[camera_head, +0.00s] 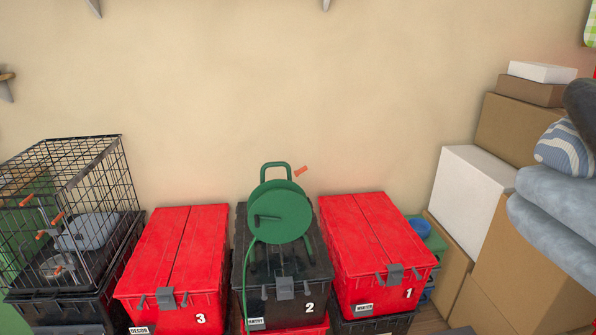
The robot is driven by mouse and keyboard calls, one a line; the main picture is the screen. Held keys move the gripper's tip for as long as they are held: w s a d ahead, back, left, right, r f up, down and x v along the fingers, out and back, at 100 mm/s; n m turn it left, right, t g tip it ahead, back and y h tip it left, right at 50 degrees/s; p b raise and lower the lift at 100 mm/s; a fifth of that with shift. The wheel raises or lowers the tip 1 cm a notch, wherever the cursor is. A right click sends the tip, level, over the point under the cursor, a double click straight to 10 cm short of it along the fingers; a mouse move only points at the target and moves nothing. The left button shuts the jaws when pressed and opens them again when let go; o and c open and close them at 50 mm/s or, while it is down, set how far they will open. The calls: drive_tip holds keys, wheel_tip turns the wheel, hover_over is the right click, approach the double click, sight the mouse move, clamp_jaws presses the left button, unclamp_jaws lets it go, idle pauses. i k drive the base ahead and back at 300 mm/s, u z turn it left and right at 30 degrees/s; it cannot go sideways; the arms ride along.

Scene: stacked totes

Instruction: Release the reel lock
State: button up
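A green reel (280,212) with a round drum and a top handle stands upright on the black tote marked 2 (310,285). A small dark crank shows on the drum's face. A green hose or cable (246,285) hangs from its left side down the tote's front. A small orange lever (301,171) sticks out at the reel's upper right, beside the handle; it may be the reel lock, but I cannot tell its state. My gripper is not in view.
Red totes stand on both sides, marked 3 (170,260) and 1 (375,250). A wire cage (95,165) is at the left. Cardboard boxes (520,265) and grey rolled bedding (560,240) fill the right. The wall above the reel is clear.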

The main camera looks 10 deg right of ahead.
sight(304, 169)
drive_tip(key=z, duration=0.1)
drive_tip(key=i, duration=0.95)
drive_tip(key=u, duration=0.05)
